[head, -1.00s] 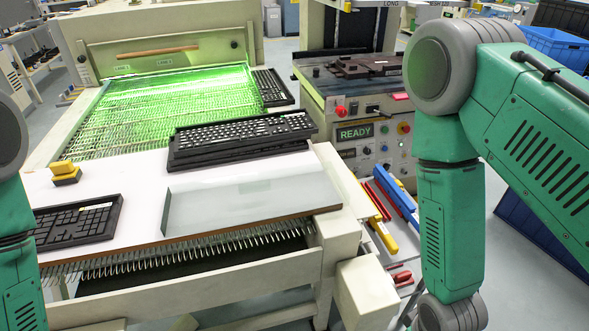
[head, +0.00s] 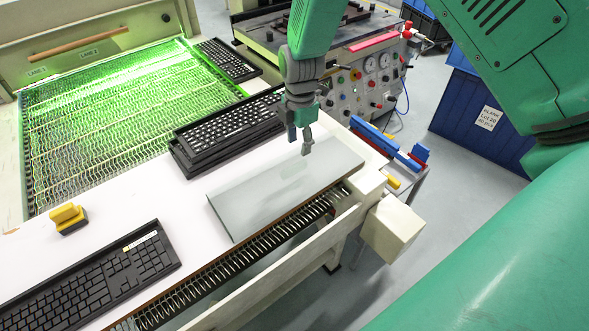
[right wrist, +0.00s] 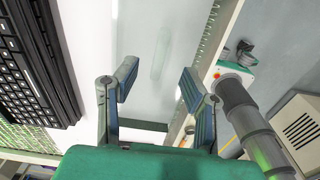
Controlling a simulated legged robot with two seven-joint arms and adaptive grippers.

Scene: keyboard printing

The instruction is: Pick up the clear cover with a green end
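The clear cover (head: 255,200) lies flat on the white tabletop in front of the stacked keyboards. It looks like a translucent grey sheet with a faint pale green patch on it; I cannot make out a distinct green end. In the right wrist view the cover (right wrist: 150,25) lies beyond my fingers, the patch between them. My right gripper (head: 300,140) points down over the cover's back part. In the right wrist view its two fingers (right wrist: 159,88) are spread with nothing between them. I cannot tell the exact height above the cover. My left gripper is out of view.
Stacked black keyboards (head: 225,130) stand just behind the cover. Another keyboard (head: 95,278) and a yellow-topped block (head: 68,218) lie to the left. A green-lit wire conveyor (head: 110,120) is behind. Blue and yellow tools (head: 385,142) lie right of the table edge.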

